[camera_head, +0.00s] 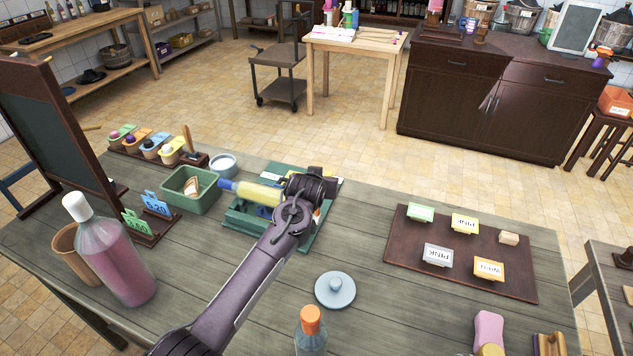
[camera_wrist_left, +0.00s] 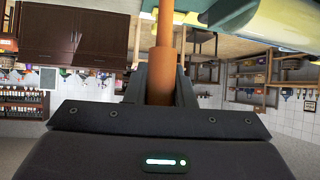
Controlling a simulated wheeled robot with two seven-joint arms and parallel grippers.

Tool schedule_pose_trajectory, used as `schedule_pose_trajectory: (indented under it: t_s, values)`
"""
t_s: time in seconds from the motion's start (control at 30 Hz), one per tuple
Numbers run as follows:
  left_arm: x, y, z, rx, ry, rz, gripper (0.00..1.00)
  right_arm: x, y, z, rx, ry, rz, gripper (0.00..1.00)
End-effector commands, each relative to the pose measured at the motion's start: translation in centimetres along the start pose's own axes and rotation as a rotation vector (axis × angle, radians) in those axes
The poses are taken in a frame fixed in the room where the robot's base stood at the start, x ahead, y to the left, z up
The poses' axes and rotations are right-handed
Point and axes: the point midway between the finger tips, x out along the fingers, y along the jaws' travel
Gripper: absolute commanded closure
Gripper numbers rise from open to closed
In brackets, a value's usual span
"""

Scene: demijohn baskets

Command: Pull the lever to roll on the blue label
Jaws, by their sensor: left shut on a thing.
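The green label machine (camera_head: 240,219) stands mid-table in the head view. A pale yellow bottle with a blue cap (camera_head: 250,191) lies on its side across it; part of the bottle shows in the left wrist view (camera_wrist_left: 275,22). My left gripper (camera_head: 312,187) is at the right end of the machine, seen from above with its fingers hidden. In the left wrist view, the left gripper (camera_wrist_left: 160,88) is shut on the orange-brown lever handle (camera_wrist_left: 164,60). I cannot make out the blue label, as my arm covers part of the machine. My right gripper is not in view.
A green bin (camera_head: 190,190) and price cards (camera_head: 155,203) are left of the machine. A large pink bottle (camera_head: 115,260) stands front left. A grey-blue lid (camera_head: 335,290) and an orange-capped bottle (camera_head: 310,330) are in front. A brown board with tags (camera_head: 400,265) lies right.

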Motion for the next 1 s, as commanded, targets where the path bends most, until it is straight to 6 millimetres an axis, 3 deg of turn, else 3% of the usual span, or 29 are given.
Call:
schedule_pose_trajectory:
  t_s: [0.4, 0.43, 0.57, 1.0]
  values:
    - [0.07, 0.03, -0.15, 0.002, -0.004, 0.0, 1.0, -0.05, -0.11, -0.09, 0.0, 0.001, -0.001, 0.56]
    - [0.06, 0.03, -0.15, 0.001, -0.004, 0.0, 0.74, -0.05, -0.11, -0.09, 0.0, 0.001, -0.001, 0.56]
    - [0.07, 0.02, -0.13, 0.001, -0.004, 0.0, 0.57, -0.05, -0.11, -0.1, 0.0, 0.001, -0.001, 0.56]
    - [-0.68, -0.01, -0.05, 0.001, -0.004, -0.001, 0.56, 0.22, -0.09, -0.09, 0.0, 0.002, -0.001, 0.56]
